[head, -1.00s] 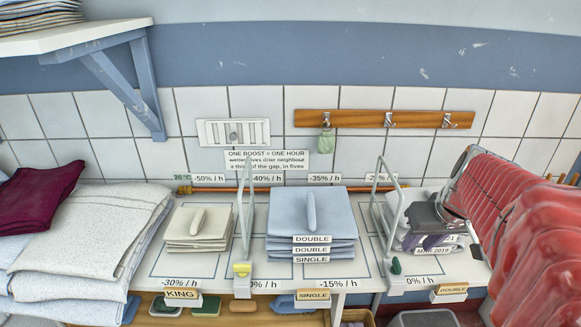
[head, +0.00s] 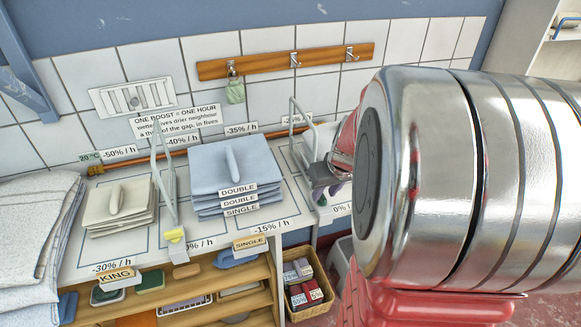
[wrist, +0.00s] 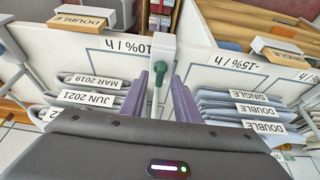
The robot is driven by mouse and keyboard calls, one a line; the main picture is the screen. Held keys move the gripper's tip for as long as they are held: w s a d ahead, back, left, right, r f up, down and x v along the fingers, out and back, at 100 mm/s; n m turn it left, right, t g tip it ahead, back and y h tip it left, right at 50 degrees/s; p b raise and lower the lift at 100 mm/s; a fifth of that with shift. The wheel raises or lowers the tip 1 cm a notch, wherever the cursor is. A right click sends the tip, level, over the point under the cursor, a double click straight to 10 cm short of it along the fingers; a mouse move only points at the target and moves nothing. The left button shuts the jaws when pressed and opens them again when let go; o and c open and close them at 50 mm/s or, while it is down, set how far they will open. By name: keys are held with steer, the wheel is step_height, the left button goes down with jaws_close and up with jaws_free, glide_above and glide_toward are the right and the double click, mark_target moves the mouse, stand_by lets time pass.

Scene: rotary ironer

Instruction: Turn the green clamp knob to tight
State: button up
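The green clamp knob (wrist: 160,72) shows in the wrist view, on the front end of a white clamp post (wrist: 161,48). My gripper (wrist: 159,88) is open, with one purple finger left of the knob and one right of it. I see gaps on both sides and no grip on the knob. Whether the fingertips reach as far as the knob is hard to tell. No tight mark is readable.
In the wrist view, folded stacks flank the fingers: grey linen (wrist: 85,97) left, blue linen (wrist: 235,110) right. In the head view, a second clamp with a yellow knob (head: 175,235) stands left of the blue stack (head: 225,170).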

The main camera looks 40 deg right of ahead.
steer(key=shift+x, duration=1)
steer(key=shift+c, duration=0.2)
jaws_close()
steer(key=shift+d, duration=0.25)
steer(key=shift+a, duration=0.25)
